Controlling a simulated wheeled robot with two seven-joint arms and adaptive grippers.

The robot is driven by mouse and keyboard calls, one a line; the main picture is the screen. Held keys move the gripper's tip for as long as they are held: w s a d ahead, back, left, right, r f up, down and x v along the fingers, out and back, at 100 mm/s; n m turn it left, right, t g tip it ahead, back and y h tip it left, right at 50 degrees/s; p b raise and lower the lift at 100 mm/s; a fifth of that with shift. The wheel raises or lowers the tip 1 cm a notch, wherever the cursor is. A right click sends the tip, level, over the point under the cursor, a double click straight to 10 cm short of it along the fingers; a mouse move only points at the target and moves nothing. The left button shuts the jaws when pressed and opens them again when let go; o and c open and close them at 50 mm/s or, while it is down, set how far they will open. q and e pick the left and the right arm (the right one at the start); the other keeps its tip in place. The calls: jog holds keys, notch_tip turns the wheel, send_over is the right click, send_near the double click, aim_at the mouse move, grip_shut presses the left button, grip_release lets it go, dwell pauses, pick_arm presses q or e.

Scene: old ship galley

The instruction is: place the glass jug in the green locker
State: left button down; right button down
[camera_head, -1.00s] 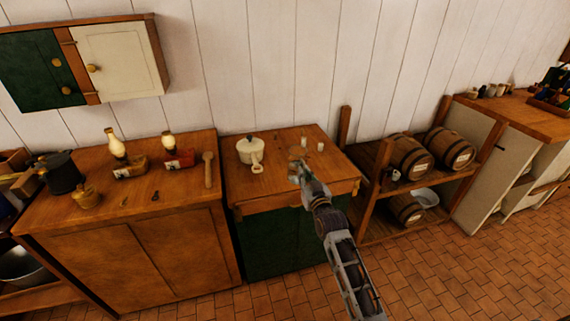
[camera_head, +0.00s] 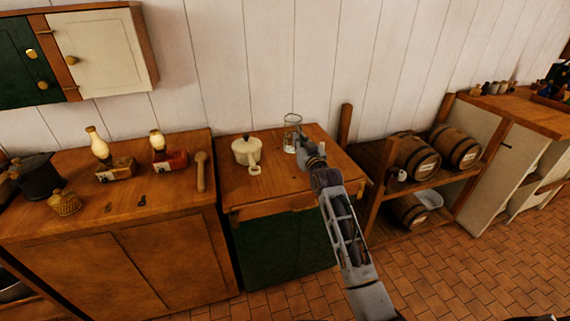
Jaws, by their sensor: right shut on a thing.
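The glass jug (camera_head: 292,133) is clear and stands out above the back of the middle counter. My right gripper (camera_head: 303,148) is shut on it, reaching in from the lower right; its fingers are partly hidden by my wrist. I cannot tell for sure whether the jug's base is clear of the counter. A green locker door (camera_head: 22,60) with brass knobs is on the wall cabinet at upper left and looks shut. A green front (camera_head: 280,248) also shows under the middle counter. My left gripper is not in view.
A white pot (camera_head: 246,151) stands left of the jug on the middle counter (camera_head: 240,195). A barrel rack (camera_head: 418,155) stands to the right. The cabinet's white door (camera_head: 105,55) is shut.

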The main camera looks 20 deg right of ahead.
jog(key=shift+r, duration=0.15)
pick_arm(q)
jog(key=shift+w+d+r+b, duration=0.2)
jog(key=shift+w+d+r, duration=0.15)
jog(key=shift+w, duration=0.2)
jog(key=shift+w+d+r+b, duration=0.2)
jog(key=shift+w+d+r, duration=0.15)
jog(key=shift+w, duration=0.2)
pick_arm(e)
notch_tip(320, 180, down, 6)
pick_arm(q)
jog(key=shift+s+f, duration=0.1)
